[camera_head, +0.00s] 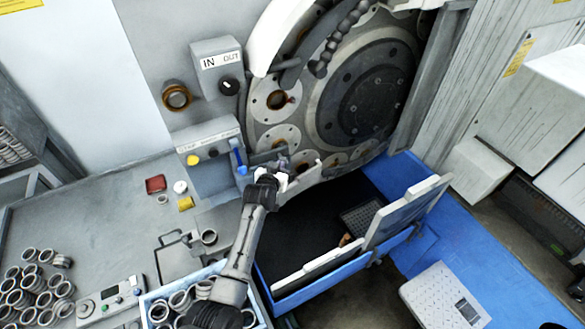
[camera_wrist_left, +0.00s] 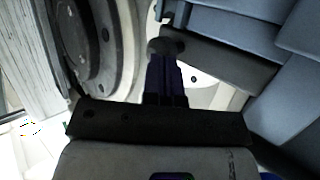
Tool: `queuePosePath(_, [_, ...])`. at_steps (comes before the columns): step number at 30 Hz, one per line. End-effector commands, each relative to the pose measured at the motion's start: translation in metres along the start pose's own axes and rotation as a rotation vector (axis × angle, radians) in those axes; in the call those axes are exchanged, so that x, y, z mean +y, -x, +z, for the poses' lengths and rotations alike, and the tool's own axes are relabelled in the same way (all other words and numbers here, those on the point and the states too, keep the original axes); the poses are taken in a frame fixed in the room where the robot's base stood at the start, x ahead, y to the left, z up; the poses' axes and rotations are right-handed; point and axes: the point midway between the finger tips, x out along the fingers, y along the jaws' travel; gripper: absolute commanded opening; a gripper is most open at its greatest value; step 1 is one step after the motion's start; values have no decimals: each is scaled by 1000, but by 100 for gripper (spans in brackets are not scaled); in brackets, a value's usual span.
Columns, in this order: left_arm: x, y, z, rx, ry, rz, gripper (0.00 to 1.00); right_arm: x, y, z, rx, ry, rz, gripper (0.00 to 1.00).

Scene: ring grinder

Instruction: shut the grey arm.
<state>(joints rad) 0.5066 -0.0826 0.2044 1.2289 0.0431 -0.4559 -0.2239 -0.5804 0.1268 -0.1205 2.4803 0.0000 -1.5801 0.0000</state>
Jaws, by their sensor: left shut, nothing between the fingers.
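The grey arm (camera_head: 264,156) appears to be the short dark grey bar beside the control box, in front of the grinder's disc. In the left wrist view a dark grey bar (camera_wrist_left: 225,68) runs from the fingertips toward the right. My left gripper (camera_head: 281,164) is at the bar's right end, in front of the disc's lower left. Its fingers (camera_wrist_left: 165,52) are shut with nothing between them. They overlap the bar's end in the picture; I cannot tell whether they touch it. My gripper hides part of this area. My right gripper is not in view.
The grinder's large disc (camera_head: 365,88) stands behind my gripper. The control box (camera_head: 210,158) with a blue handle is at its left. A blue-edged trough with pale panels (camera_head: 405,212) lies at the right. A blue bin of rings (camera_head: 157,298) stands below my arm.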

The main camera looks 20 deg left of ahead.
Motion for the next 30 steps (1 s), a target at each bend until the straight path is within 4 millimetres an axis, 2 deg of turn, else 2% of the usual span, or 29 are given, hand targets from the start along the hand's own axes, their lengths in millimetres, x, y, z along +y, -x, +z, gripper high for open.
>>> queuePosePath(1, [-7, -4, -2, 0, 0, -9, 0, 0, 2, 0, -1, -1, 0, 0])
queuePosePath(3, [-4, -8, -2, -1, 1, -6, 0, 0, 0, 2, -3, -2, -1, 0])
queuePosePath(16, [-2, -4, -2, -5, 2, -5, 0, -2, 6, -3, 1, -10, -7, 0])
queuePosePath(26, [17, 30, -10, -2, 0, 7, 0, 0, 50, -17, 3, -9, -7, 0])
queuePosePath(28, [19, 38, -2, 1, -1, 8, 0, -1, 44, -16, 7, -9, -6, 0])
queuePosePath(30, [20, 49, -3, 2, -1, 7, 0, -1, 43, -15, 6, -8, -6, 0])
